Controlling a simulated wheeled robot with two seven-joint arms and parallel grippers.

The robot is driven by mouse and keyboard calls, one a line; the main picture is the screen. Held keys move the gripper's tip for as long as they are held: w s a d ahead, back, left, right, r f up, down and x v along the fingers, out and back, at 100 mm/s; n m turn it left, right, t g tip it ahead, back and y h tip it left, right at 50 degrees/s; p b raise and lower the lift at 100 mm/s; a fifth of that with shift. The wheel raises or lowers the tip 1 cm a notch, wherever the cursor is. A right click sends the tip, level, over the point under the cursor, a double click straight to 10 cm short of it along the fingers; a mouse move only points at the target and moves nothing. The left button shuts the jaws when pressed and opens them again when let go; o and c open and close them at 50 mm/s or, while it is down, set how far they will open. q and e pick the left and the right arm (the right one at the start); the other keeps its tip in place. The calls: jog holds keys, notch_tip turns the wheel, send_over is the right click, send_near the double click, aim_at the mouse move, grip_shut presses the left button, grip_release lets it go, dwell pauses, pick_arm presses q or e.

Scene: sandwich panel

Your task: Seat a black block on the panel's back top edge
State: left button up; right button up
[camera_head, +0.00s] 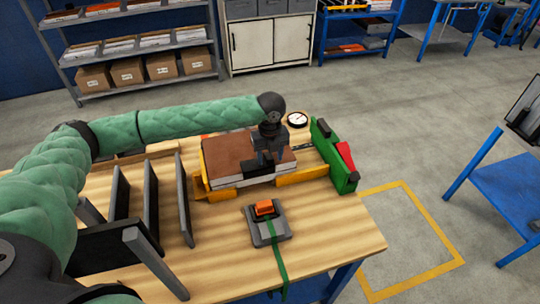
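The sandwich panel (228,148), with a brown top face and pale edge layers, lies flat between yellow-orange supports on the wooden bench. My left arm, in a green sleeve, reaches in from the left. Its dark gripper (268,165) points down over the panel's right half, at or just above the top face. Dark shapes at its fingertips blend together, so I cannot tell a black block from the fingers or whether one is held. No separate black block stands out on the panel's back edge, which the gripper partly covers. My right gripper is not in view.
A green end stop (338,165) with a red wedge stands right of the panel. A round dial (297,119) sits behind. A grey box with an orange button (265,207) and green strap lies in front. Upright dark dividers (152,205) stand left. The bench's front right (335,230) is clear.

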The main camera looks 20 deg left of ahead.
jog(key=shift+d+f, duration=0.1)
pick_arm(q)
jog(key=shift+r, duration=0.3)
notch_tip(320, 180, up, 2)
jog(key=shift+r+b, duration=0.1)
jog(key=shift+b, duration=0.7)
notch_tip(320, 180, up, 4)
jog(key=shift+r+b, duration=0.15)
jog(key=shift+b, duration=0.55)
jog(key=shift+r, duration=0.35)
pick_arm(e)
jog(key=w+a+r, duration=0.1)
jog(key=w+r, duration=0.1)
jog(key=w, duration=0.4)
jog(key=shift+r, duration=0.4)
